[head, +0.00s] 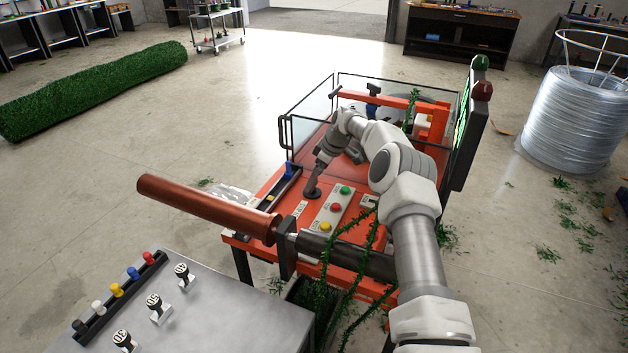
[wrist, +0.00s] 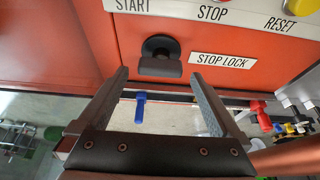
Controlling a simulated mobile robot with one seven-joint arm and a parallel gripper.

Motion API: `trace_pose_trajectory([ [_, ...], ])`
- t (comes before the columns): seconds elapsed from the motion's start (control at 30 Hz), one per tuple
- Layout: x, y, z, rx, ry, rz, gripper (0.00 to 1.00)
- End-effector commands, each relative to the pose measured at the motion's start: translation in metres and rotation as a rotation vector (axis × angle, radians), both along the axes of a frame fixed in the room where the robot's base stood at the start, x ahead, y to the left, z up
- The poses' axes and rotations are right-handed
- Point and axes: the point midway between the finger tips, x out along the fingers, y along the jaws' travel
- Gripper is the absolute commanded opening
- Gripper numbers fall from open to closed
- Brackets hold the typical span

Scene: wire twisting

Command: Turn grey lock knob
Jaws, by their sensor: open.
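The grey lock knob (wrist: 160,66) is a dark knob on a round black base, set in the orange machine panel left of the white STOP LOCK label (wrist: 223,61) in the wrist view. Its bar lies roughly crosswise in that view. My gripper (wrist: 160,75) is open, with one finger on each side of the knob and a visible gap to each; whether the fingertips reach its depth I cannot tell. In the head view my gripper (head: 314,180) points down at the knob's place on the panel, and largely covers the knob.
The START, STOP and RESET button strip (head: 335,208) lies right beside the knob. A blue-handled piece (wrist: 140,106) shows beyond the panel edge. A copper-coloured roller (head: 205,208) sticks out left over the floor. A grey table (head: 200,310) with numbered pieces stands at the lower left.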

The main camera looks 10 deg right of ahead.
Motion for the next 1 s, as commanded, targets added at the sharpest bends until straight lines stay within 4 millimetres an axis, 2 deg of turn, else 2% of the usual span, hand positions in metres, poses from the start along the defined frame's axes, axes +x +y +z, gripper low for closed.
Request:
trace_pose_trajectory([
  [0.13, 0.0024, 0.0035, -0.0106, 0.000, 0.000, 0.000, 1.00],
  [0.47, 0.0030, 0.0044, -0.0126, -0.001, -0.001, 0.000, 1.00],
  [0.9, 0.0030, 0.0043, -0.0124, -0.001, -0.001, 0.000, 0.21],
  [1.0, 0.0029, 0.0042, -0.0125, 0.000, 0.000, -0.001, 0.19],
])
